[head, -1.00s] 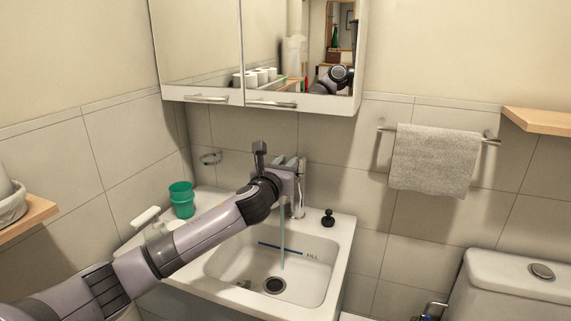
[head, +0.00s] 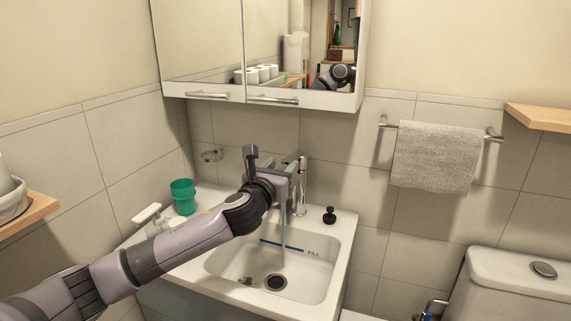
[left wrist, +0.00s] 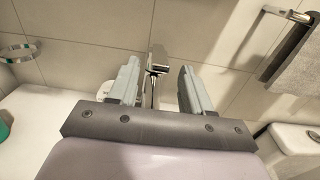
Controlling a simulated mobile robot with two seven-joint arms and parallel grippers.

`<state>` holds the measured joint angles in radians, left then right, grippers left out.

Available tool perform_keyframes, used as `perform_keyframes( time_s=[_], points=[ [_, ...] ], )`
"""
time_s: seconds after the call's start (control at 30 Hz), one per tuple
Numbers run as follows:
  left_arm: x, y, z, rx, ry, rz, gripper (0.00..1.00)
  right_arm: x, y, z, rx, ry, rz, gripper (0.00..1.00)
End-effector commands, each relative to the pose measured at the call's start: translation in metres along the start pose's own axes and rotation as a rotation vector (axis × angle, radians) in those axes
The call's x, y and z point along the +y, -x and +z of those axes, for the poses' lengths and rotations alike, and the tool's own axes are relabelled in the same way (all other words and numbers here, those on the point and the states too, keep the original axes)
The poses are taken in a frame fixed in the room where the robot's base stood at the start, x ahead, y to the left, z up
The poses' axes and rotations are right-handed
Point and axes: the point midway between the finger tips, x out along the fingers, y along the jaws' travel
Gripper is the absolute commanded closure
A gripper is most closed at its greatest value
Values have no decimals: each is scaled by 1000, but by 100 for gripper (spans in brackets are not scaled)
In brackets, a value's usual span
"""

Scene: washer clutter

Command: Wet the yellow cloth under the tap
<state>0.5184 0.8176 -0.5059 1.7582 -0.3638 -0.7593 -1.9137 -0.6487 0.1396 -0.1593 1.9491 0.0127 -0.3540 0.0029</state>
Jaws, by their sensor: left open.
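The tap (head: 302,190) stands at the back of the white sink (head: 325,262). A bluish stream of water (head: 283,232) falls into the basin near the drain. My left gripper (head: 288,172) is just in front of the tap, above the back of the basin. In the left wrist view its two fingers are open, and the tap (left wrist: 157,70) shows between and beyond them; whether they touch it I cannot tell. Nothing is held. I see no yellow cloth in either view. My right gripper is not in view.
A black stopper (head: 329,215) sits on the right rim. A grey towel (head: 437,157) hangs on the wall rail. The mirror cabinet (head: 300,100) overhangs the sink.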

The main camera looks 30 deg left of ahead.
Motion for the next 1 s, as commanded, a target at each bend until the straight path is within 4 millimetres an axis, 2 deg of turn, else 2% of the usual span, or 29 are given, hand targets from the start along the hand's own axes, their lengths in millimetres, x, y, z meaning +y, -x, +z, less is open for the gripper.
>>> perform_keyframes(
  time_s=[0.1, 0.3, 1.0],
  points=[
    [0, 13, 0, -1, -2, -1, 51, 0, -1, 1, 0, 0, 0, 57],
    [0, 25, 0, -2, -1, 0, 51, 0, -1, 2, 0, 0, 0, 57],
    [0, 26, 1, -2, 0, -1, 51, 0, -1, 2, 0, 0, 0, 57]
  ],
)
